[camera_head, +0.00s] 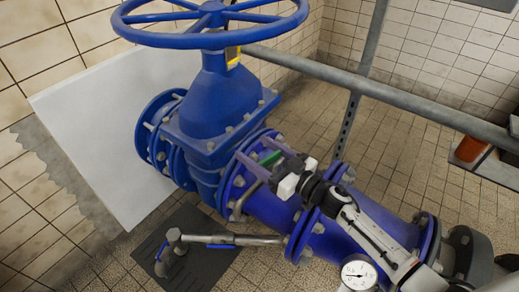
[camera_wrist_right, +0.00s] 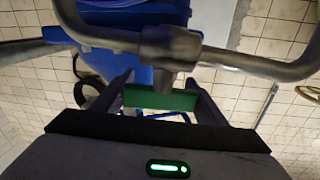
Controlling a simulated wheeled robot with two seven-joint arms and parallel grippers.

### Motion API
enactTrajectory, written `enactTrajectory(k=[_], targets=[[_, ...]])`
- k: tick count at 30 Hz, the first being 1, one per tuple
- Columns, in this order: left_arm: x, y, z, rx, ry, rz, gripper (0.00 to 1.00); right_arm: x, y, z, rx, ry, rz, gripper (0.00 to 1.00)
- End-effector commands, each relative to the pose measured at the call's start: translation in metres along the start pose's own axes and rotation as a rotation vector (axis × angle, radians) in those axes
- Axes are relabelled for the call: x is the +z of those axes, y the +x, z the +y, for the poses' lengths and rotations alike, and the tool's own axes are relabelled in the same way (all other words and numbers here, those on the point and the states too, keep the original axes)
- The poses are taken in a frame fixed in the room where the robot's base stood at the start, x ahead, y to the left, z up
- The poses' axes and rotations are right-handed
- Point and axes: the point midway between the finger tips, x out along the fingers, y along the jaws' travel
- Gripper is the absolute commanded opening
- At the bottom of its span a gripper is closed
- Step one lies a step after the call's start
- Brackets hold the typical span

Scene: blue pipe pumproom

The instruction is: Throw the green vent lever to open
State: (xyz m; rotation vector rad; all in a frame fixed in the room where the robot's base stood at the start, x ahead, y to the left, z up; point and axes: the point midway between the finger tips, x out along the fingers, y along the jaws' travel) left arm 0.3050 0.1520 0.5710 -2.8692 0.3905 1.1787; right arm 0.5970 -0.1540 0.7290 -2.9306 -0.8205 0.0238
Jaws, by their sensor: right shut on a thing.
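In the right wrist view the green lever (camera_wrist_right: 160,98) is a wide green bar lying across between the two dark fingers. My right gripper (camera_head: 262,160) reaches in from the lower right and is shut on the lever. The fingers also show in the right wrist view (camera_wrist_right: 160,92). They and the gripper body hide parts of the lever and its mount. My left gripper is not in view.
A large blue valve (camera_head: 212,105) with a blue handwheel (camera_head: 205,38) stands behind the lever. A grey rail (camera_head: 400,100) crosses the back right. A thin metal pipe (camera_head: 258,240) and a pressure gauge (camera_head: 358,273) are in front. In the wrist view a metal pipe (camera_wrist_right: 250,62) crosses close by.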

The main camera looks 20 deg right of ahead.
Motion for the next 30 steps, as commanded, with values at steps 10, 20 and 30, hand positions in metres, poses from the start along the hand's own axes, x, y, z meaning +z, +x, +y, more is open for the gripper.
enactTrajectory(k=[10, 20, 30], targets=[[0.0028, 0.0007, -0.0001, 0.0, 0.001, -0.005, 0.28, 0.0005, -0.0007, -0.006, -0.146, 0.0, -0.001, 0.44], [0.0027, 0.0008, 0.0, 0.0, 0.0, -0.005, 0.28, 0.0005, -0.0011, -0.0068, -0.151, 0.003, 0.0, 0.73], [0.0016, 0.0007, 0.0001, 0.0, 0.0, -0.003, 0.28, 0.0, -0.0015, -0.0058, -0.149, 0.003, 0.0, 0.84]])
